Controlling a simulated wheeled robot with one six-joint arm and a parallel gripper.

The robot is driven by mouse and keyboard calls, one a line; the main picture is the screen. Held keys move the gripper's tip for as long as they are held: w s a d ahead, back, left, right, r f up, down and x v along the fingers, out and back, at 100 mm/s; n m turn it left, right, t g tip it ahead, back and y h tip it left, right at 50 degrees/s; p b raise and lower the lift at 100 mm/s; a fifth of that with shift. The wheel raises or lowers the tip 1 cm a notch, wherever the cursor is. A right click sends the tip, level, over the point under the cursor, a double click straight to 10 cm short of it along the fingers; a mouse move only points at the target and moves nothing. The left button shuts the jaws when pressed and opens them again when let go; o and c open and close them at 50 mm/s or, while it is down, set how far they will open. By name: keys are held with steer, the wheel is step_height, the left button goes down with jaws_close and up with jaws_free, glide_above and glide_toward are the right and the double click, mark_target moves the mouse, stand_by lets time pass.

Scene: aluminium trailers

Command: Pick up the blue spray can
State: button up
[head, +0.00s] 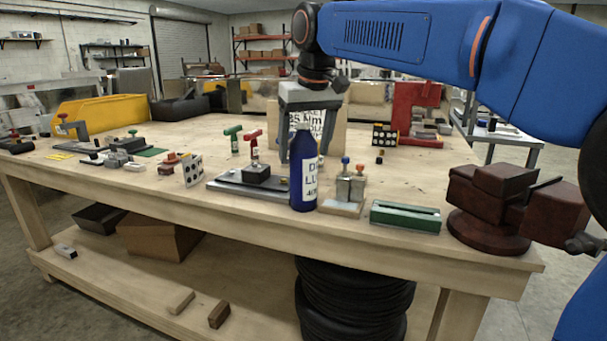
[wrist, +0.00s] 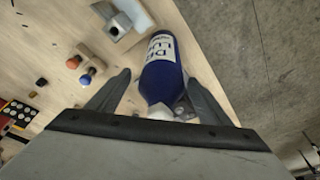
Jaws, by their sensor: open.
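The blue spray can (head: 303,172) stands upright near the front edge of the wooden workbench, with a white label on its side. My gripper (head: 301,165) is above and around the upper part of the can, pointing down. In the wrist view the can (wrist: 161,72) lies between the two dark fingers of my gripper (wrist: 160,90), with its pale top towards the palm. The fingers are open, with a gap beside the can on the left; the right finger looks close to it. I cannot tell whether it touches.
A small wooden block with bottles (head: 342,208) stands just right of the can. A green tray (head: 405,216) and a dark red vise (head: 490,205) are further right. A metal plate with a clamp (head: 250,185) is at left. The workbench (head: 130,202) has its front edge close by.

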steer(key=shift+x, duration=1.95)
steer(key=shift+a, duration=0.15)
steer(key=shift+c, duration=0.3)
steer(key=c, duration=1.5)
steer(key=shift+o, duration=0.2)
steer(key=shift+r, duration=0.15)
